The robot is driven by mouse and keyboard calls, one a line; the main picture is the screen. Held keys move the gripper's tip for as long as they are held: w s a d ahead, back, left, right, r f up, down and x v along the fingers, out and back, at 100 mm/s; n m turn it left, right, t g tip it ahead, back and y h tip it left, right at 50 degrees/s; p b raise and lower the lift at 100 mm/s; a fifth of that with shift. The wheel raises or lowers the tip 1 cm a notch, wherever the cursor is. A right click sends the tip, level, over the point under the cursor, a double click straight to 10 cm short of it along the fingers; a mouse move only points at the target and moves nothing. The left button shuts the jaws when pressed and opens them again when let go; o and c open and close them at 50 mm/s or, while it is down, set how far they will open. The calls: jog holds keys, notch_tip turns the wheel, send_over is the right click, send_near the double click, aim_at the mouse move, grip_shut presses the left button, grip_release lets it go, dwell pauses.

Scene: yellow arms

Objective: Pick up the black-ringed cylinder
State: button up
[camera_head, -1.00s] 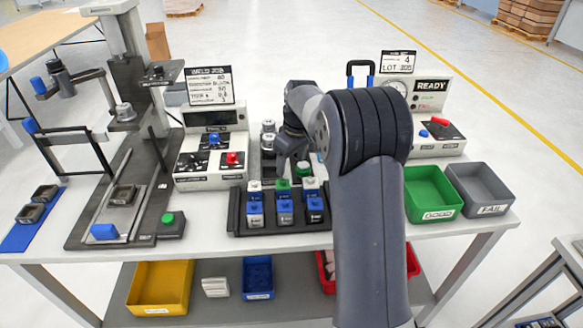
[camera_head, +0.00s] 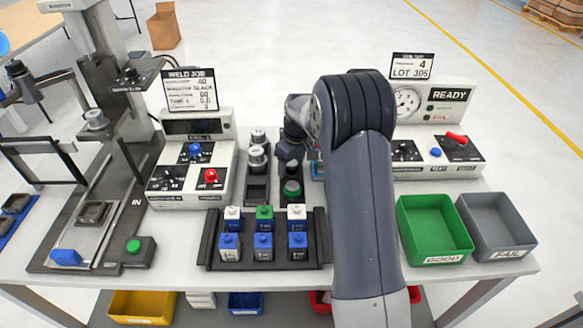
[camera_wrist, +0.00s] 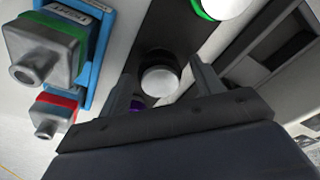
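The black-ringed cylinder (camera_wrist: 158,78) shows in the wrist view with a pale round top and a dark ring. It stands upright between the two fingers of my gripper (camera_wrist: 161,70), which are apart, with a gap visible on each side. I cannot tell whether the fingertips reach down around it. In the head view my gripper (camera_head: 290,165) points down over the dark holder behind the block tray, and the black-ringed cylinder is hidden there. A green-ringed cylinder (camera_head: 292,189) stands just in front of the gripper. It also shows at the top of the wrist view (camera_wrist: 217,8).
Silver-topped cylinders (camera_head: 257,157) stand left of my gripper. A blue holder (camera_wrist: 97,45) with green- and red-banded grey blocks is close on the left in the wrist view. The block tray (camera_head: 210,240) is in front; green (camera_head: 435,230) and grey (camera_head: 497,228) bins are at right.

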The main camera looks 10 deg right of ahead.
jog(key=c, duration=1)
